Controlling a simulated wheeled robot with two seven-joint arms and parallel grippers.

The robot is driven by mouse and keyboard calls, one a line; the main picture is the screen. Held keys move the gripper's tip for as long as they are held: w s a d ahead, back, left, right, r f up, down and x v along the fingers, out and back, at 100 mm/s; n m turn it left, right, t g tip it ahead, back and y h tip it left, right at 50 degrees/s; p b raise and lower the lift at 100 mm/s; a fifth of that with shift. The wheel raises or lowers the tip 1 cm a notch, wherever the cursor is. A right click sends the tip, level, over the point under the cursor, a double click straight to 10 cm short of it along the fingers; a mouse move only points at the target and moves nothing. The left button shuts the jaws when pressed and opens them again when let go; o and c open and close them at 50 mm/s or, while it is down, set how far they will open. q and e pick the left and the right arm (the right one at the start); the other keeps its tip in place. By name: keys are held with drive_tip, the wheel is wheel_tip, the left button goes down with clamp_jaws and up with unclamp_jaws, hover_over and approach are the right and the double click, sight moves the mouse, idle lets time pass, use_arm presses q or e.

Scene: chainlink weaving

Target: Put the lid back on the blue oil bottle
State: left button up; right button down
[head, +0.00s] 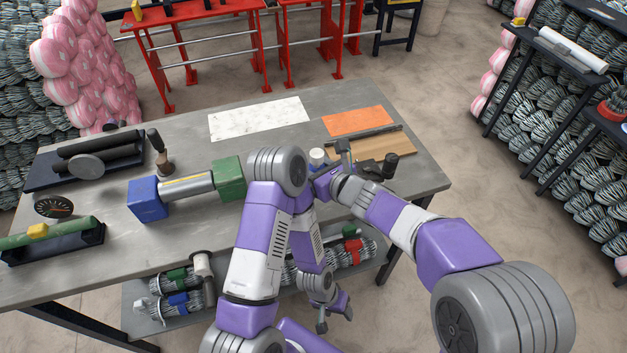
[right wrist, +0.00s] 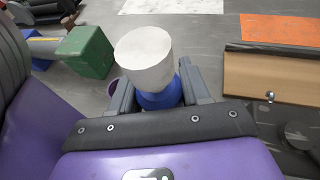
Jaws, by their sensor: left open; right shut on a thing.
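The blue oil bottle (right wrist: 163,97) stands between the fingers of my right gripper (right wrist: 155,90), which is shut on it. A wide white piece, seemingly the lid (right wrist: 144,58), sits over the blue part; I cannot tell whether it is seated or just overlaps it in this view. In the head view the white top (head: 317,156) shows at the right part of the table, by my right gripper (head: 322,178). My left gripper (head: 335,316) is open and empty, hanging low in front of the table edge, beside the lower shelf.
The grey table (head: 180,235) carries a green and blue-ended cylinder (head: 187,188) left of the bottle. A wooden board (head: 385,147) with a dark bar lies to the right. A white sheet (head: 259,117) and an orange sheet (head: 358,121) lie behind. Coils fill the lower shelf.

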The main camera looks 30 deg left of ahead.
wheel_tip(320, 180, down, 5)
drive_tip(key=shift+r+b, duration=0.2)
drive_tip(key=shift+b, duration=0.45)
drive_tip(key=c, duration=0.5)
unclamp_jaws()
drive_tip(key=shift+f, duration=0.1)
